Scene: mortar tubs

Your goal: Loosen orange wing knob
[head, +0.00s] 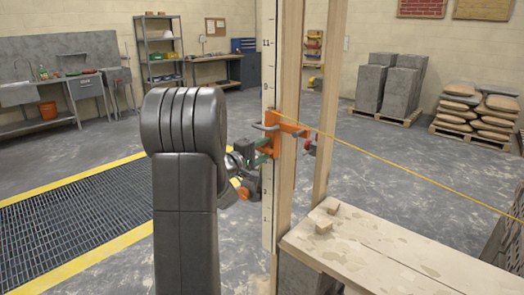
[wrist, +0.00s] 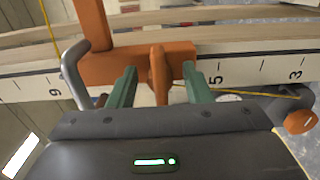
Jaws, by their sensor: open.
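An orange clamp (head: 271,140) sits on a white measuring rod (head: 268,65) with black marks, fixed to an upright timber. In the wrist view the orange clamp body (wrist: 112,66) spans the rod. The orange wing knob (wrist: 158,76) stands out from it, pointing towards my gripper. My gripper (wrist: 160,80) is open, with one green finger on each side of the knob. A gap shows between the knob and each finger. In the head view my arm hides part of the gripper, and the wing knob cannot be made out clearly.
A grey bent handle (wrist: 73,72) stands just left of the fingers. A yellow string (head: 420,174) runs from the clamp to the right. Timber uprights (head: 329,95) stand close by. A plank platform (head: 380,248) lies to the lower right. A rounded orange piece (wrist: 300,122) is at right.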

